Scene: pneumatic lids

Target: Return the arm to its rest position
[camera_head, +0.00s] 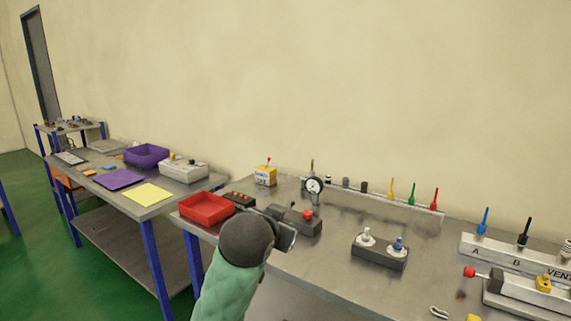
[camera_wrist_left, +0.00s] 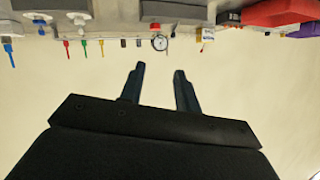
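My left arm (camera_head: 226,285), in a green sleeve with a dark round wrist, comes up from the bottom of the head view. Its left gripper (camera_head: 287,234) is over the front part of the workbench, near a dark block with a red knob (camera_head: 307,214). In the left wrist view the two dark fingers of this gripper (camera_wrist_left: 160,69) stand apart with nothing between them. That view is upside down, and the bench shows along its top. My right arm and gripper are in neither view.
A red tray (camera_head: 207,222) lies left of the gripper, and a dial gauge (camera_head: 314,186) stands behind it. A block with two knobbed fittings (camera_head: 380,256) is to the right. Coloured tools stand in a rack (camera_head: 378,203) at the back. Bare bench (camera_head: 330,285) lies in front.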

